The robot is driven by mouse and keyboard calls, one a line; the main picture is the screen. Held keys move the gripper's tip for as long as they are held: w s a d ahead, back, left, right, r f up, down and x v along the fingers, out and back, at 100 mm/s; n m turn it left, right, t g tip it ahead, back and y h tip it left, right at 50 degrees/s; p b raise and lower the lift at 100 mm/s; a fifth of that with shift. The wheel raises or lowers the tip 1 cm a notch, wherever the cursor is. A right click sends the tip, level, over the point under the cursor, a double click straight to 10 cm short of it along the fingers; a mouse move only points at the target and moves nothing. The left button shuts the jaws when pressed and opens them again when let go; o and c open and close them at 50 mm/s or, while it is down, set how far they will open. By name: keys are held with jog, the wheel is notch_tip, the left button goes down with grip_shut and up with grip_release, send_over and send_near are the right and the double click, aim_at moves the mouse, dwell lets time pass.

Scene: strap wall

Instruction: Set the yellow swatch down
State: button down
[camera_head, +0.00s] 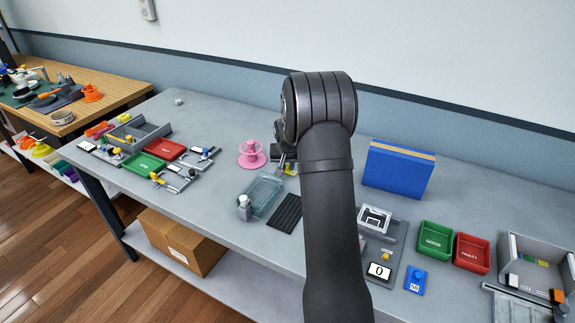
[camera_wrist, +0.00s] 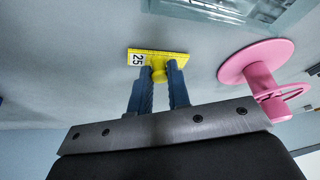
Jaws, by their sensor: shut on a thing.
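The yellow swatch (camera_wrist: 172,57) is a small flat plate with a knob and a white label reading 25. In the wrist view my gripper (camera_wrist: 160,74) is shut on its yellow knob, with one blue-grey finger on each side. I cannot tell whether the plate touches the grey table below it. In the head view a bit of the yellow swatch (camera_head: 291,170) shows beside my gripper (camera_head: 282,165), which is partly hidden behind my arm.
A pink spool-like stand (camera_head: 252,154) is close beside the gripper; it also shows in the wrist view (camera_wrist: 256,68). A clear tray (camera_head: 262,192), a white-capped bottle (camera_head: 244,207) and a black ribbed mat (camera_head: 286,213) lie nearer. A blue block (camera_head: 396,170) stands right.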

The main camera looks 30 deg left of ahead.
jog(key=shift+f, duration=0.15)
jog(key=c, duration=1.4)
grip_release()
jog(key=shift+o, duration=0.2)
jog(key=v, duration=1.2)
jog(key=x, duration=1.1)
jog(key=shift+w+f, duration=0.1)
jog(key=shift+w+a+f, duration=0.1)
jog(key=shift+a, duration=0.05)
jog(key=shift+r, duration=1.9)
